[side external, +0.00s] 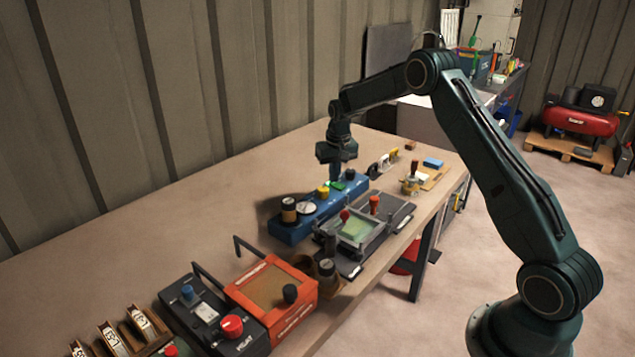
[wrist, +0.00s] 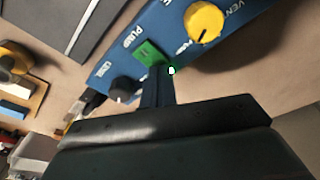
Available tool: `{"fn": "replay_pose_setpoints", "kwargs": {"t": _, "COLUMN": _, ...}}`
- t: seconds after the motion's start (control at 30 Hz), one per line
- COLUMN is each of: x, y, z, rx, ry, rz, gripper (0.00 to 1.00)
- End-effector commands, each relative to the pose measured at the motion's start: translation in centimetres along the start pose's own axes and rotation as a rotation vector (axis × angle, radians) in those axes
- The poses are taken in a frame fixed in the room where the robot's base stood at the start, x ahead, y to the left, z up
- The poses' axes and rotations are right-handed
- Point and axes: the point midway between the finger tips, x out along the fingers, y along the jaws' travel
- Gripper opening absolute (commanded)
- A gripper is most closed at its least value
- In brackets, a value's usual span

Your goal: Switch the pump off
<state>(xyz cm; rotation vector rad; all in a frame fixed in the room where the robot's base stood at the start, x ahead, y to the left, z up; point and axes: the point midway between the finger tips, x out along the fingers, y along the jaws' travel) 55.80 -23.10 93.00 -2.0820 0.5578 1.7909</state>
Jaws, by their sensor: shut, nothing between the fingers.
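The blue pump box (side external: 290,232) stands on the bench against the wall side. In the wrist view its face (wrist: 125,65) carries the label PUMP beside a green switch (wrist: 148,53). A small bright white-green spot (wrist: 172,70), perhaps a lit lamp, shows next to the switch. A yellow knob (wrist: 204,22) marked VENT and a black knob (wrist: 122,90) sit on either side. My gripper (wrist: 160,70) is shut and empty, pointing down with its tips right at the green switch; whether they touch it I cannot tell. In the side view my gripper (side external: 335,178) hides part of the box.
A grey tray-like fixture (side external: 362,228) with red-topped handles stands close in front of the box. An orange box (side external: 270,285) and a black box with a red button (side external: 231,326) stand nearer the camera. Small tools and a blue block (side external: 433,162) lie beyond.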

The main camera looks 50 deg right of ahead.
Motion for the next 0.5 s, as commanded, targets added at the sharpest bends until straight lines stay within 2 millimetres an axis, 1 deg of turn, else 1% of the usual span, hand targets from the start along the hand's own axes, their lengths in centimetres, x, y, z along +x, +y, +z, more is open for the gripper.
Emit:
{"fn": "replay_pose_setpoints", "kwargs": {"t": 0.27, "x": 0.36, "y": 0.01, "z": 0.1, "rx": 0.0, "ry": -0.002, "rz": 0.0, "gripper": 0.0}}
{"fn": "replay_pose_setpoints", "kwargs": {"t": 0.5, "x": 0.02, "y": 0.01, "z": 0.04, "rx": 0.0, "ry": -0.001, "rz": 0.0, "gripper": 0.0}}
